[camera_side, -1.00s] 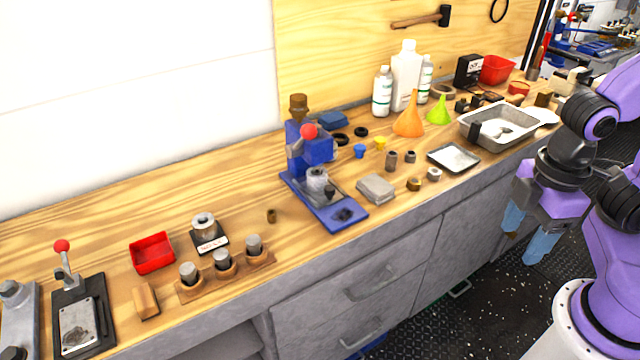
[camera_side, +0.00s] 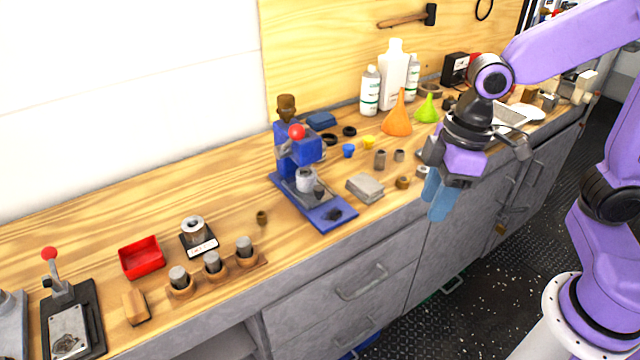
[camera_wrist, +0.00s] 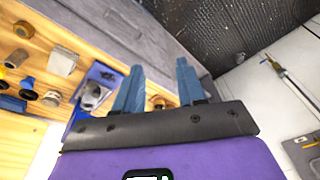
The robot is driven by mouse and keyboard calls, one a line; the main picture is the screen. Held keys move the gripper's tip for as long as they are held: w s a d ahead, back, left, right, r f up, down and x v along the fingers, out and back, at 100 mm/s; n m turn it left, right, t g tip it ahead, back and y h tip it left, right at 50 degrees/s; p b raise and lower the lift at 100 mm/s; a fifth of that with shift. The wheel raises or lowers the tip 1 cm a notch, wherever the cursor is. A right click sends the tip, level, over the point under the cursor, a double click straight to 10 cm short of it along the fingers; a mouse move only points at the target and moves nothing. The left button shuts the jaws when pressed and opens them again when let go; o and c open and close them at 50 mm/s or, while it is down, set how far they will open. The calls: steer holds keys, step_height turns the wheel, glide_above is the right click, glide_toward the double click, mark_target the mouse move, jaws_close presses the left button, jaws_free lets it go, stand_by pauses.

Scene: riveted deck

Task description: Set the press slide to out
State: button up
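The blue press (camera_side: 305,150) stands on the wooden bench, with a red ball (camera_side: 297,132) on its lever. Its long blue base (camera_side: 340,222) points toward the bench's front edge. A metal cylinder (camera_side: 306,180) and a small dark knob (camera_side: 319,191) sit on the base, with a dark round spot near its front end. I cannot tell which part is the slide. My gripper (camera_side: 435,198) hangs right of the press by the bench's front edge, apart from it. In the wrist view my gripper (camera_wrist: 158,88) is open and empty; the press base (camera_wrist: 98,88) shows beyond the left finger.
A grey block (camera_side: 365,188) and small bushings lie right of the press. An orange funnel (camera_side: 397,122) and white bottles (camera_side: 395,78) stand behind. A holder with several cylinders (camera_side: 212,265) and a red tray (camera_side: 141,257) lie left. Drawer handles stick out below.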

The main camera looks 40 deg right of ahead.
steer(key=w+m+t+y, duration=0.1)
steer(key=w+m, duration=0.1)
steer(key=w, duration=1.3)
steer(key=m+t, duration=0.1)
steer(key=t, duration=0.1)
glide_toward(320, 188)
steer(key=x, duration=0.8)
steer(key=shift+w+f, duration=0.15)
steer(key=shift+f, duration=0.05)
jaws_close()
